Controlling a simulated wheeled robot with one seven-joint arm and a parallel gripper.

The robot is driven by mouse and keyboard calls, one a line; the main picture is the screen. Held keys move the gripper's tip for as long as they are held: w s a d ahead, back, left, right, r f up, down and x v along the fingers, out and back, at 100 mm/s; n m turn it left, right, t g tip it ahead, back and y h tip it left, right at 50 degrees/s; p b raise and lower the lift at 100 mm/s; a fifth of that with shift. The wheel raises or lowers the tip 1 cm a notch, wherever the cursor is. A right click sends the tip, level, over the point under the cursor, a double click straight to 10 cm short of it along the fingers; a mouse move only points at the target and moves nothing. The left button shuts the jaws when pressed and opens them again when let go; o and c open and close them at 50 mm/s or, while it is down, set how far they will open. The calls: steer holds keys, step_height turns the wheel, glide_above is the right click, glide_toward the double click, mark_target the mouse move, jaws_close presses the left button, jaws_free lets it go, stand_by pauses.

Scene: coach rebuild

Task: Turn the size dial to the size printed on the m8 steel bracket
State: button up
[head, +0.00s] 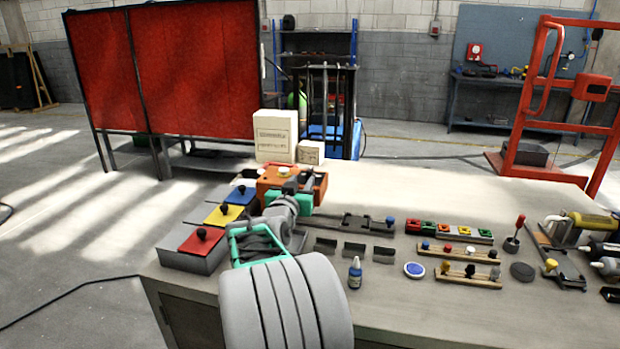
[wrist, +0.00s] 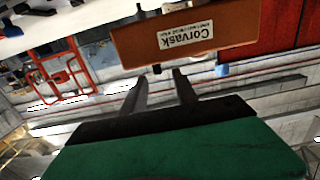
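An orange box (head: 265,189) stands at the table's back left, with a pale round knob (head: 283,171) on top. In the wrist view the orange box (wrist: 185,38) appears upside down with a white "Corvask" label (wrist: 186,36). A small dark knob (wrist: 157,69) at its edge appears between my fingertips. My gripper (wrist: 160,80) is open with nothing held; whether it touches the knob I cannot tell. In the head view my gripper (head: 290,187) is over the box, partly hidden by my arm. I cannot identify the size dial or the m8 bracket's print with certainty.
Red (head: 201,240), yellow (head: 223,214) and blue (head: 240,194) lidded boxes stand at the left. Cream cartons (head: 275,135) stand behind.

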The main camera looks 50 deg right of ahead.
mark_target(308, 172)
steer(key=x, duration=0.2)
steer(key=p+x, duration=0.1)
steer(key=x, duration=0.5)
steer(key=shift+s+d+r+p, duration=0.2)
steer(key=shift+r+p, duration=0.15)
steer(key=shift+p, duration=0.05)
steer(key=shift+c, duration=0.4)
jaws_close()
